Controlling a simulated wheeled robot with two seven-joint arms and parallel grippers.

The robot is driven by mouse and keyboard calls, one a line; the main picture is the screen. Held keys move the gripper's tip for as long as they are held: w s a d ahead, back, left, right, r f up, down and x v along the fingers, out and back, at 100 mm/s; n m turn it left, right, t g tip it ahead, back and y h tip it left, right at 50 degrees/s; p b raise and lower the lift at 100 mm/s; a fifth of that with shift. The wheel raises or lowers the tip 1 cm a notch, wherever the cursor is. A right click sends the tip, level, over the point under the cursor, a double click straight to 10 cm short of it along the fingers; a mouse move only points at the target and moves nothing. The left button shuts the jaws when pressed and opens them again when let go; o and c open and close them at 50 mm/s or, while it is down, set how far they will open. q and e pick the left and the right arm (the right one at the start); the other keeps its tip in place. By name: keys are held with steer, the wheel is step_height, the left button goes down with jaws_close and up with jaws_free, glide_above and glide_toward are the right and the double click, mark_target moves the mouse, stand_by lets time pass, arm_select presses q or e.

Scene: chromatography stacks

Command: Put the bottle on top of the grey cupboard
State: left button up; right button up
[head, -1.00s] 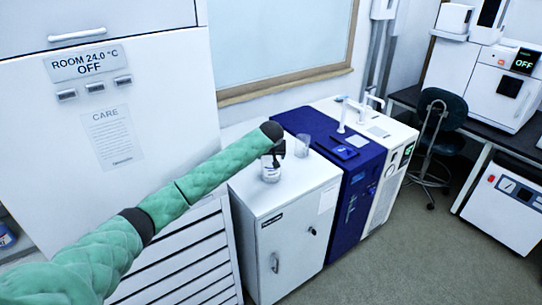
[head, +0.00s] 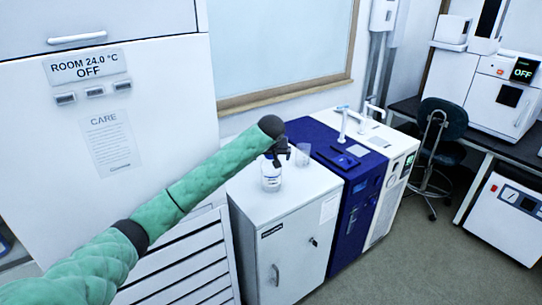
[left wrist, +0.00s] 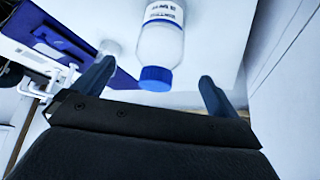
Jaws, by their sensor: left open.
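The bottle (head: 271,178) is clear with a white label and stands upright on top of the light grey cupboard (head: 291,235). In the left wrist view the bottle (left wrist: 161,45) shows its blue cap toward my gripper. My left gripper (head: 281,152) is just above and beside the bottle in the head view and partly covers its top. In the left wrist view my left gripper (left wrist: 153,82) is open, with its fingers apart on either side of the cap and no visible contact. My right gripper is in neither view.
A clear beaker (head: 303,155) stands on the cupboard top behind the bottle. A dark blue instrument (head: 350,190) adjoins the cupboard on the right. A tall white cabinet (head: 150,130) stands on the left. The floor (head: 420,255) at right is open.

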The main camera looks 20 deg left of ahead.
arm_select(q)
steer(key=shift+b+v, duration=0.4)
steer(key=shift+v, duration=1.75)
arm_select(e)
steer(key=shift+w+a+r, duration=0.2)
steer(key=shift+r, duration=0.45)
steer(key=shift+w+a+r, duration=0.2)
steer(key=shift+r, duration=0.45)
arm_select(q)
steer(key=shift+f, duration=0.15)
